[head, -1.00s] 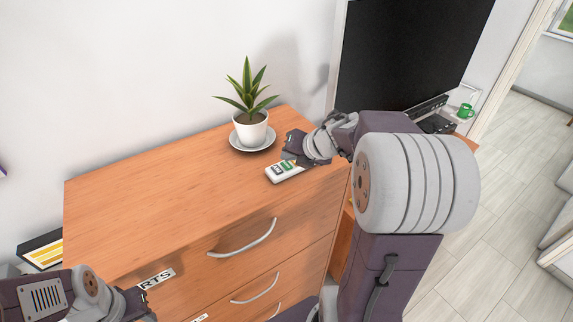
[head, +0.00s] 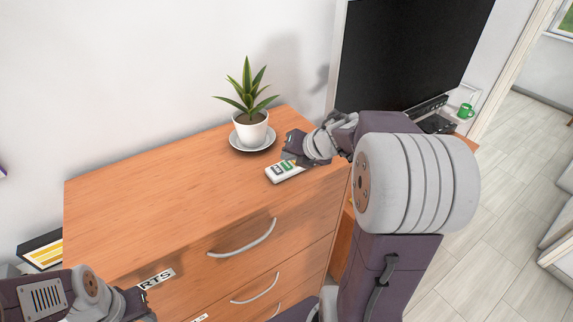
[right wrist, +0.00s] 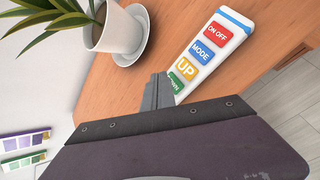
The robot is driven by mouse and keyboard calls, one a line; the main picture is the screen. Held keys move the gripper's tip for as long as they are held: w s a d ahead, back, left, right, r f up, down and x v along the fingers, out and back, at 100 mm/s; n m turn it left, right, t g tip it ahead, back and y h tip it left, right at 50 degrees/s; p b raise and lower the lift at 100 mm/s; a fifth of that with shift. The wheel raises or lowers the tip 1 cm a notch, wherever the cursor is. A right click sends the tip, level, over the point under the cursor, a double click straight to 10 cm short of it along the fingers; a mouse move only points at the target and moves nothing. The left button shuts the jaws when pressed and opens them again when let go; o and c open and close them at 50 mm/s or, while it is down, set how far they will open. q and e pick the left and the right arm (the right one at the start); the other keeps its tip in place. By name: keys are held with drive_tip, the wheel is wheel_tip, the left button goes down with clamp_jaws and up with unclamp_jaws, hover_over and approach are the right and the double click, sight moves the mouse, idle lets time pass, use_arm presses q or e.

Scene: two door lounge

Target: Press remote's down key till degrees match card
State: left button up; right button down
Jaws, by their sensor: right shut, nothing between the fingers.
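The white remote (head: 283,174) lies on the wooden dresser top near its front right edge. In the right wrist view the remote (right wrist: 217,40) shows a red ON OFF key, a blue MODE key, a yellow UP key and a green down key (right wrist: 178,84) whose label is partly hidden. My right gripper (right wrist: 157,91) is shut and empty, its tips beside the green key; I cannot tell if they touch it. In the head view the right gripper (head: 297,160) is over the remote's far side. My left gripper (head: 142,304) is at the lower left, away from the remote. I see no degrees readout.
A potted plant (head: 251,131) on a white saucer stands behind the remote. The dresser top (head: 160,200) is clear to the left. A dark television (head: 410,55) and a green mug (head: 465,111) are at the right. Coloured panels (right wrist: 25,142) show at the left of the wrist view.

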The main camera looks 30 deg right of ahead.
sight(289, 167)
drive_tip(key=shift+f+b, duration=0.3)
drive_tip(key=shift+f, duration=0.15)
drive_tip(key=shift+f+b, duration=0.3)
drive_tip(key=shift+f, duration=0.1)
idle(0.6)
drive_tip(key=shift+r, duration=0.15)
drive_tip(key=shift+r+p, duration=0.7)
drive_tip(key=shift+p, duration=0.25)
wheel_tip(289, 167, up, 5)
drive_tip(key=p, duration=0.5)
drive_tip(key=shift+r, duration=0.15)
